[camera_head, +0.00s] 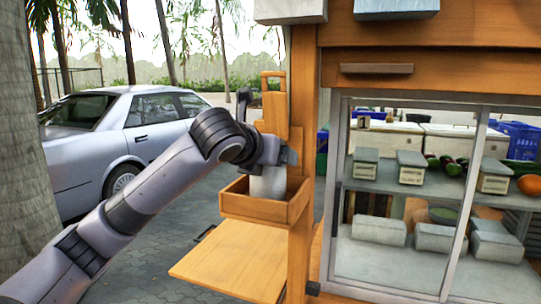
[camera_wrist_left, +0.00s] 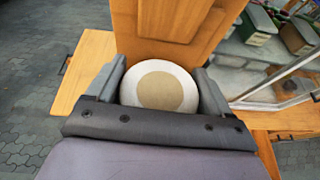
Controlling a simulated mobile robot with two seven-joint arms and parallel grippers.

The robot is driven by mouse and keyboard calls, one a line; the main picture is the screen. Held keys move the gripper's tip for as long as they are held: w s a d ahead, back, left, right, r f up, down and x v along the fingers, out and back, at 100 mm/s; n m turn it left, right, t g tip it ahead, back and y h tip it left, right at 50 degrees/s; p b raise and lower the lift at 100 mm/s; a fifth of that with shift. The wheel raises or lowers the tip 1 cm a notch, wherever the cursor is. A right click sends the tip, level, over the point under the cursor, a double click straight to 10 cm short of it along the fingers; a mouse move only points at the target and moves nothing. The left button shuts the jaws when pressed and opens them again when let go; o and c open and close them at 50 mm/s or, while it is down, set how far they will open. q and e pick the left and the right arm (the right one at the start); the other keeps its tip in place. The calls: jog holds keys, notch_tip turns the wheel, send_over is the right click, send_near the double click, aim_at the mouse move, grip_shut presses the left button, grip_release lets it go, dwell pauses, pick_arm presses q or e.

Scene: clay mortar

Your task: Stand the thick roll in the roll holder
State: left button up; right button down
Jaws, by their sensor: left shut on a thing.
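The thick roll (camera_head: 268,183) is a white cylinder, upright at the wooden roll holder (camera_head: 252,208), an open box on the side of the wooden stand. The roll's lower end is hidden behind the holder's front wall, so I cannot tell whether it touches the floor of the box. My left gripper (camera_head: 277,157) is over the box, shut on the roll's upper part. In the left wrist view the roll (camera_wrist_left: 160,88) shows its round end with a beige centre between the two fingers of my gripper (camera_wrist_left: 158,82). My right gripper is not in view.
A wooden upright (camera_head: 301,110) stands right beside the holder. A wooden shelf board (camera_head: 235,262) juts out below it. A glass-fronted cabinet (camera_head: 430,190) with grey boxes fills the right. A silver car (camera_head: 145,130) stands behind at left. Open paving lies between.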

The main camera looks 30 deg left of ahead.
pick_arm(q)
jog(key=shift+f, duration=0.1)
jog(key=shift+f, duration=0.15)
jog(key=o, duration=1)
jog(key=shift+f, duration=0.1)
jog(key=shift+o, duration=0.2)
jog(key=shift+s+r, duration=0.1)
jog(key=shift+r, duration=0.3)
jog(key=v, duration=1.1)
jog(key=shift+s+b, duration=0.4)
jog(key=shift+b, duration=0.05)
